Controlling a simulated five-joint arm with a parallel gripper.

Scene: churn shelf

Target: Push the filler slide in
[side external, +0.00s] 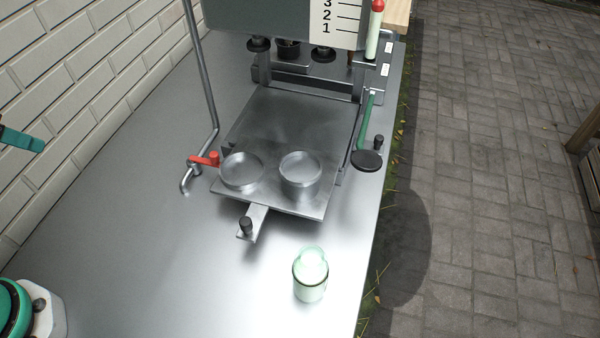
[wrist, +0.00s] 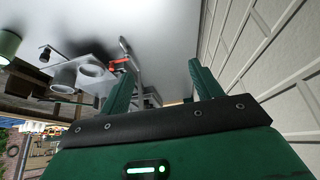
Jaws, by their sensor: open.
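The filler slide (side external: 292,118) is a flat metal plate in front of the grey filler machine. Two round metal cups, a left one (side external: 242,170) and a right one (side external: 300,174), stand at its front end. A short tab with a black knob (side external: 246,226) sticks out at its front. My gripper (wrist: 158,80) is open in the wrist view, with two green fingers apart and nothing between them. The slide with its cups (wrist: 92,66) shows beyond the fingers, to the left. In the side view only a green fingertip (side external: 22,140) shows at the left edge, well away from the slide.
A pale green glass jar (side external: 310,276) stands on the metal table (side external: 200,280) in front of the slide. A red-handled tap (side external: 205,160) on a pipe is left of the slide. A green lever (side external: 366,120) is at its right. A brick wall (side external: 80,90) borders the left.

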